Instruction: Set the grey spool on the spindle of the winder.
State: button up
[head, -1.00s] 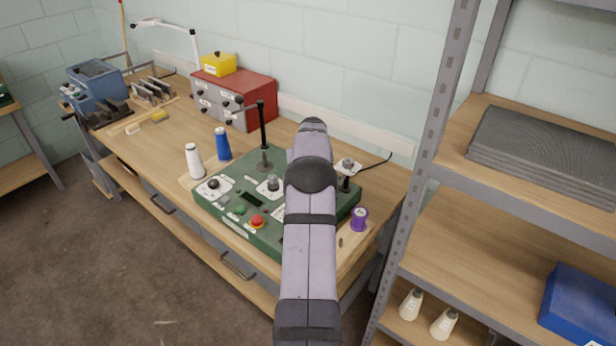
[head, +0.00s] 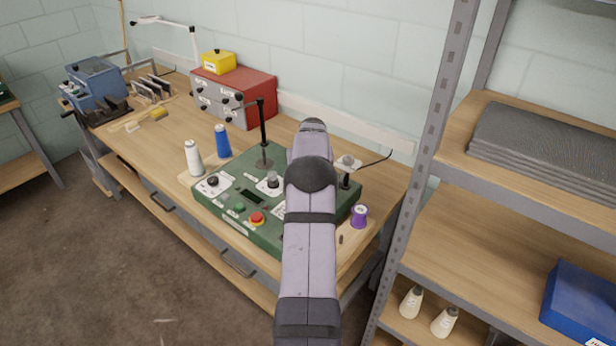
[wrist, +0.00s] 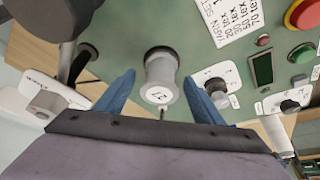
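In the wrist view the grey spool (wrist: 161,72) stands with its numbered end towards the camera, over a dark round seat on the green winder (wrist: 110,35). It appears to sit on the spindle there; the spindle inside it is hidden. The blue fingers of my gripper (wrist: 159,78) are spread, one on each side of the spool, with gaps between. In the head view the winder (head: 232,203) lies on the bench, and my arm hides the spool and gripper.
A white spool (head: 193,160) and a blue spool (head: 222,142) stand left of the winder, a purple spool (head: 359,216) right of it. A black post (head: 263,125) rises behind. A metal shelf (head: 432,150) stands close on the right.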

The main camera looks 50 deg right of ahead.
jog(key=shift+r, duration=0.1)
jog(key=b+v, duration=0.3)
jog(key=v, duration=0.4)
dwell(0.4)
jog(key=shift+s, duration=0.1)
jog(key=w+a+f+n+g+y, duration=0.1)
jog(key=a+n, duration=0.1)
jog(key=a, duration=1.4)
jog(key=w+a+n+y, duration=0.1)
jog(key=a+n+y, duration=0.15)
jog(key=a, duration=1.25)
jog(key=s+a+f+n+g, duration=0.1)
jog(key=s+a+f+n, duration=0.1)
jog(key=s+a, duration=0.7)
jog(key=s+a+f+n+g, duration=0.1)
jog(key=s+a+f+n, duration=0.1)
jog(key=s+a, duration=0.8)
jog(key=shift+f, duration=0.65)
